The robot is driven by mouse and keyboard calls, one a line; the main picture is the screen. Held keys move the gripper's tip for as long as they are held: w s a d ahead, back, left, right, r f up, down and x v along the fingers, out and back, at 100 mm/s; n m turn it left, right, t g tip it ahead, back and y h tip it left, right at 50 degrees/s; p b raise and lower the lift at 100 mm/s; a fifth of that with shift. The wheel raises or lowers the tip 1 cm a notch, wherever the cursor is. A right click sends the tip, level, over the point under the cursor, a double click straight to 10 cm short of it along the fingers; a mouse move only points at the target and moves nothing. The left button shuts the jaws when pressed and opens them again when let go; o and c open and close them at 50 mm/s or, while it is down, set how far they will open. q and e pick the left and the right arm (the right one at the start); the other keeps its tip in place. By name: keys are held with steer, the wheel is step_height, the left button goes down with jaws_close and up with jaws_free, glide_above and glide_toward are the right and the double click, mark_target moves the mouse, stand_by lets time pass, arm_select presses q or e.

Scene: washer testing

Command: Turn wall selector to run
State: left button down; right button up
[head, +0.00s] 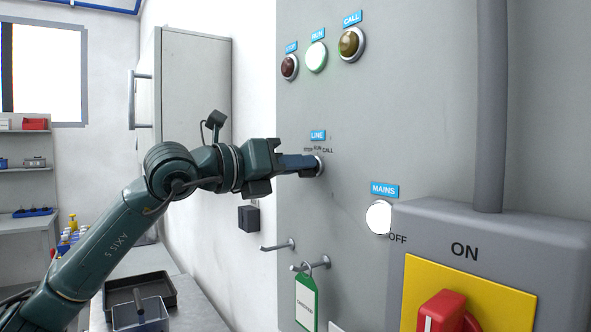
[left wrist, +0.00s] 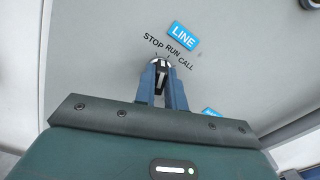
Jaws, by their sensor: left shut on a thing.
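The wall selector (head: 321,165) sits on the grey panel under the blue LINE label (head: 318,135), with STOP, RUN and CALL printed above it. In the left wrist view its dark knob (left wrist: 161,80) shows between two blue fingers. My left gripper (head: 314,165) comes in from the left and is shut on the knob; it also shows in the left wrist view (left wrist: 161,68). The fingers cover much of the knob, so I cannot tell for sure which word it points to. The RUN lamp (head: 317,57) looks bright pale green. My right gripper is not in view.
Dark red STOP (head: 289,67) and amber CALL (head: 351,43) lamps flank the RUN lamp. A white MAINS lamp (head: 378,217) glows. The mains box (head: 540,240) with red handle (head: 445,312) juts out lower right. Pegs, one with a green tag (head: 306,302), stick out below the selector.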

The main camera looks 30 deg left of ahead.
arm_select(q)
steer(key=shift+d+m+b, duration=0.1)
steer(key=shift+m+b, duration=0.2)
steer(key=shift+m, duration=1.8)
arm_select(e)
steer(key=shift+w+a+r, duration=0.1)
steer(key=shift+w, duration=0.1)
arm_select(q)
steer(key=c, duration=1.5)
jaws_free()
steer(key=shift+o, duration=0.2)
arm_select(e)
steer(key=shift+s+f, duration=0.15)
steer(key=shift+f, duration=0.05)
